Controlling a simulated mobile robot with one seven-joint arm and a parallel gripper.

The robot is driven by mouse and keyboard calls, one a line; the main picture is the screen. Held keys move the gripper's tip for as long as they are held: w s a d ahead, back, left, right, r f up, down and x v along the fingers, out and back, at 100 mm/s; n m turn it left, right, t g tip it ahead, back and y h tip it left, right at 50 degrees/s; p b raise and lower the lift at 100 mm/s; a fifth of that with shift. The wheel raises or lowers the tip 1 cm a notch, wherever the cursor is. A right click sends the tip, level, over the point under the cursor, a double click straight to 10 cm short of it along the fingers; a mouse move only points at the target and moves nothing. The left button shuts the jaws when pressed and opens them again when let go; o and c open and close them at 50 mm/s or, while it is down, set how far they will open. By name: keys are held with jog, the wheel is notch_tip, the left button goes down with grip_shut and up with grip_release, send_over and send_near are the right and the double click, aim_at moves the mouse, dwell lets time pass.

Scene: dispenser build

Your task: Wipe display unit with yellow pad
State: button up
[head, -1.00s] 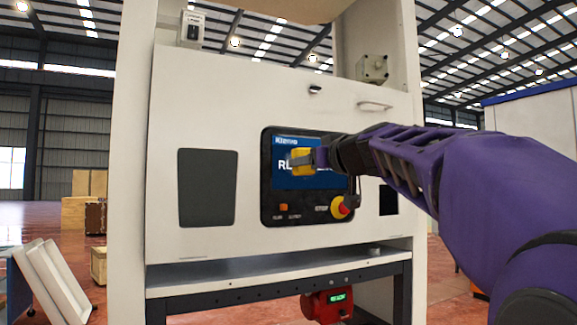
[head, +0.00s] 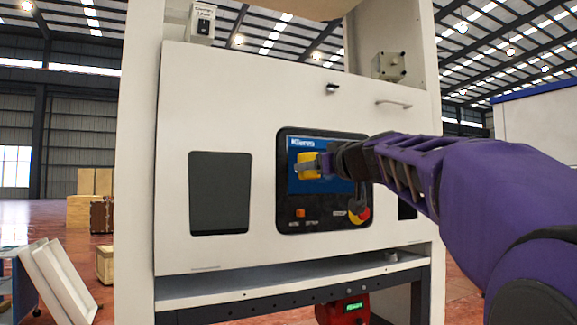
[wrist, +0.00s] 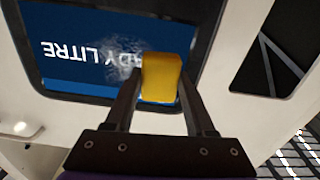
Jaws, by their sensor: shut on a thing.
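The display unit (head: 302,212) is a dark panel on the white cabinet front, with a blue screen (head: 340,186) and white lettering. My gripper (head: 318,166) is shut on the yellow pad (head: 307,170), in front of the left part of the screen in the head view. In the wrist view the yellow pad (wrist: 161,78) sits between the two fingers against the blue screen (wrist: 75,55). A pale smudge (wrist: 122,65) shows on the screen beside the pad and partly covers the lettering. I cannot tell whether the pad touches the screen.
Below the screen are an orange button (head: 300,213) and a red-and-yellow knob (head: 360,214). A handle (head: 394,103) juts out at the upper right of the cabinet front. A shelf (head: 215,289) runs below the panel. White angled panels (head: 58,283) stand at lower left.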

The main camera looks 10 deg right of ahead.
jog(key=shift+x, duration=0.9)
dwell(0.4)
jog(key=w+d+b, duration=0.1)
jog(key=w+d, duration=0.2)
jog(key=d, duration=0.7)
jog(key=shift+w+d+b, duration=0.3)
jog(key=shift+d+b, duration=0.05)
jog(key=shift+d, duration=0.05)
dwell(0.6)
jog(key=shift+a, duration=0.1)
